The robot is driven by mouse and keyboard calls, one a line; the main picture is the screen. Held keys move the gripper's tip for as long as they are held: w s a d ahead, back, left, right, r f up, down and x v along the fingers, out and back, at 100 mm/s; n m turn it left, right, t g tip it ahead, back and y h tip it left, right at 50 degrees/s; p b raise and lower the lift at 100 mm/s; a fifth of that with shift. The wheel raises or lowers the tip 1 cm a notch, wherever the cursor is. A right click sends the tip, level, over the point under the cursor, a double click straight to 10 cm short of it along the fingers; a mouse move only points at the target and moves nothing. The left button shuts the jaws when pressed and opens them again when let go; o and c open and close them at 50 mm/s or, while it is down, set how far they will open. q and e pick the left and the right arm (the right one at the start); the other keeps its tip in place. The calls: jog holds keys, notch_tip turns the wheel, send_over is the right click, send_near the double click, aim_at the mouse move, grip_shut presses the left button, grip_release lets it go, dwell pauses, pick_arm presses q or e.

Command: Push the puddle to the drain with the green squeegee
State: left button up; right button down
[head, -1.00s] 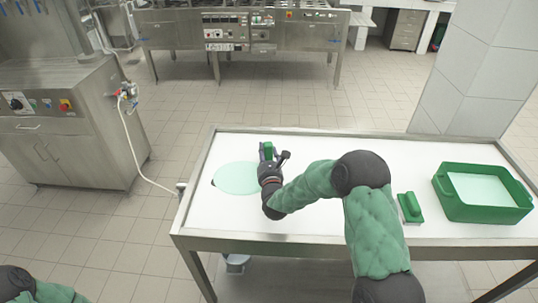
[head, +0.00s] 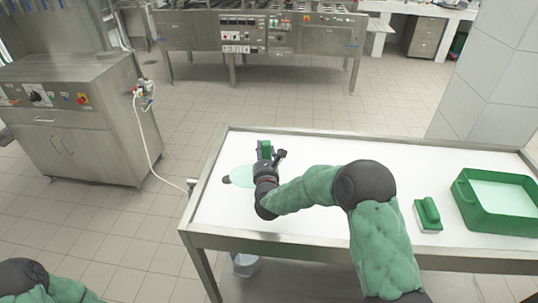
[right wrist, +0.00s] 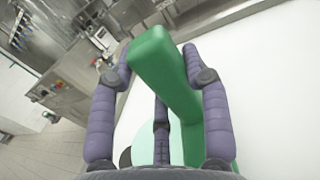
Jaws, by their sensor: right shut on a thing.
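My right gripper (head: 265,158) is shut on the green squeegee (right wrist: 180,80), whose green part rises between the fingers in the right wrist view. The squeegee also shows at the gripper in the head view (head: 266,149). The pale green puddle (head: 243,174) lies on the white table top, just left of the gripper and partly hidden by it. The dark drain (head: 226,180) shows at the puddle's left edge. Puddle (right wrist: 143,150) and drain (right wrist: 125,157) also show low in the right wrist view. The squeegee's contact with the table is hidden. My left gripper is out of view.
The white table (head: 320,150) has a raised metal rim. A green handled block (head: 428,213) and a green tray (head: 462,203) with pale contents stand at its right. A bucket (head: 246,265) sits under the table. A steel cabinet (head: 75,130) stands to the left.

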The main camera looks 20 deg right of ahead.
jog(key=shift+w+a, duration=0.2)
jog(key=shift+a, duration=0.3)
jog(key=shift+w+a+b, duration=0.35)
jog(key=shift+a+b, duration=0.2)
jog(key=shift+a, duration=0.15)
jog(key=shift+w+a+b, duration=0.3)
jog(key=shift+a+b, duration=0.25)
jog(key=shift+a, duration=0.15)
jog(key=shift+f, duration=0.2)
dwell(0.4)
notch_tip(320, 180, up, 7)
jog(key=p, duration=0.1)
jog(key=shift+r, duration=0.2)
dwell(0.5)
dwell(0.4)
